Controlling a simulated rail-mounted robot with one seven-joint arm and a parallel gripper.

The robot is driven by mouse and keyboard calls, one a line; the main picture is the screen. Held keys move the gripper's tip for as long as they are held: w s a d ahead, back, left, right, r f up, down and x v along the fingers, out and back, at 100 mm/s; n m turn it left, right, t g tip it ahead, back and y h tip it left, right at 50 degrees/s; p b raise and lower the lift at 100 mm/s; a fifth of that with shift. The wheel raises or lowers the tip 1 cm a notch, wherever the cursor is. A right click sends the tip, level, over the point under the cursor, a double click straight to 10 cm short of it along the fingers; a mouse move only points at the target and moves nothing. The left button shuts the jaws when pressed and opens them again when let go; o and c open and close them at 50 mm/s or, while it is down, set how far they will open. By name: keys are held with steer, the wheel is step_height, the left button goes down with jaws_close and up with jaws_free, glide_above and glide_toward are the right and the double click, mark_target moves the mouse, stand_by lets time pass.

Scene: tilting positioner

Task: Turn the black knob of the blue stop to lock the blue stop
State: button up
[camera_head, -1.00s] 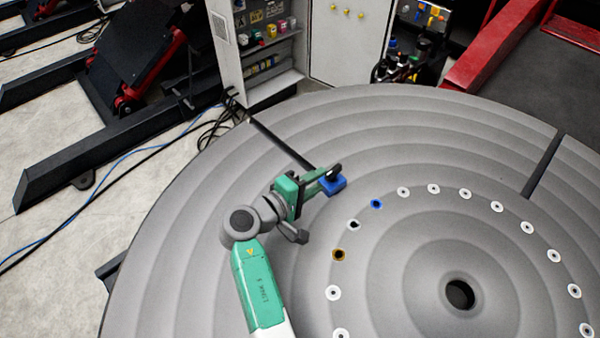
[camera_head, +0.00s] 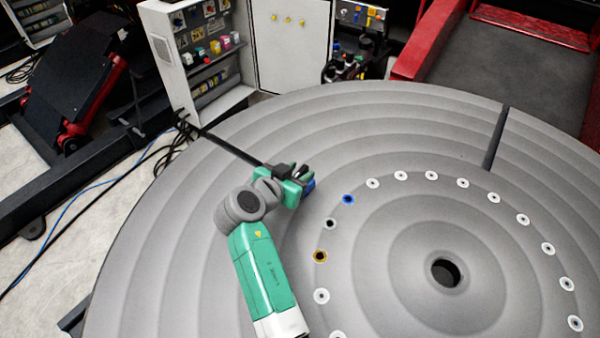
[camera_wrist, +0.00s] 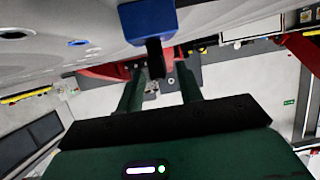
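The blue stop (camera_head: 310,187) sits on the grey round table, mostly hidden behind my gripper in the head view. In the wrist view the blue stop (camera_wrist: 148,20) is at the top centre, and its black knob (camera_wrist: 155,60) points down from it. My green gripper (camera_head: 294,180) is at the stop. In the wrist view the fingers of my gripper (camera_wrist: 160,72) are apart, one on each side of the knob in the picture. A gap shows between the knob and the right finger. I cannot tell how deep the knob lies between the fingers.
The large grey round table (camera_head: 400,120) has a ring of white-rimmed holes, one blue-rimmed hole (camera_head: 348,199) and one orange-rimmed hole (camera_head: 320,256). A dark slot (camera_head: 232,148) runs out from the gripper to the rim. A grey cabinet (camera_head: 200,60) stands beyond the table.

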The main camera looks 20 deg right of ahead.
steer(key=shift+x, duration=0.85)
jaws_close()
steer(key=shift+a+f+b, duration=0.1)
steer(key=shift+f+b, duration=0.25)
steer(key=shift+b, duration=0.7)
steer(key=shift+m+g+b, duration=0.4)
steer(key=shift+m+b, duration=0.1)
steer(key=shift+b, duration=0.25)
steer(key=shift+r+m+g+h+b, duration=0.15)
steer(key=shift+m+g+h+b, duration=0.15)
steer(key=shift+g+h+b, duration=0.25)
steer(key=shift+r, duration=0.2)
jaws_free()
